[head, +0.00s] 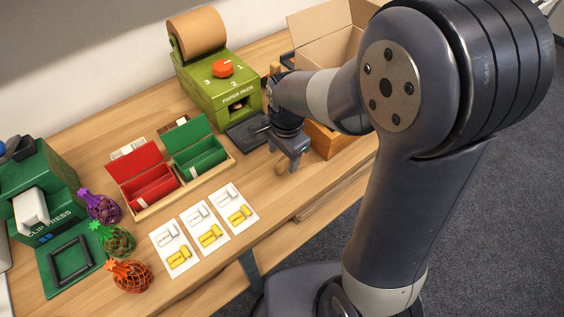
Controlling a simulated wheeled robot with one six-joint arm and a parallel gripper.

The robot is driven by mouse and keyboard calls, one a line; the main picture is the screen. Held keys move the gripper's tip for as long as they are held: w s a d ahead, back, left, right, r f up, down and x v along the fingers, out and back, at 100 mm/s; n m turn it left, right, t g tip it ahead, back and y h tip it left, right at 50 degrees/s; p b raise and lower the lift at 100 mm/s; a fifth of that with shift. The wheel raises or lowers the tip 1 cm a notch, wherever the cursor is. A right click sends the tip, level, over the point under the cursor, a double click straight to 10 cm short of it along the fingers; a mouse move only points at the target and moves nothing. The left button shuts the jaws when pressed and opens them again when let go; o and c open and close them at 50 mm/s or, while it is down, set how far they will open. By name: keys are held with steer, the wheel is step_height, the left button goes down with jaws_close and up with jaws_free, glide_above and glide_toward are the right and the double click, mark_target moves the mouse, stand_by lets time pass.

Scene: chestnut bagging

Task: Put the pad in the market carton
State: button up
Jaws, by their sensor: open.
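The carton (309,22) is a large open cardboard box with raised flaps at the back right, partly hidden behind my arm. The green paper pads machine (205,95) stands left of it, with a brown paper roll (196,32) on top and an orange dial (223,68). I cannot make out a separate pad. A dark tray (241,133) lies at the machine's front. My gripper (294,162) is open, pointing down at the right of the dark tray, near the table's front edge.
An orange-brown wooden box (325,143) stands just right of my gripper. Red (148,178) and green (198,152) lidded boxes sit left of it. Several cards (172,240), net bags (130,276) and the green clip press (38,180) occupy the left.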

mark_target(283, 159)
step_height(283, 159, down, 3)
steer(key=shift+w+a+f, duration=0.1)
steer(key=shift+w, duration=0.05)
steer(key=c, duration=1.1)
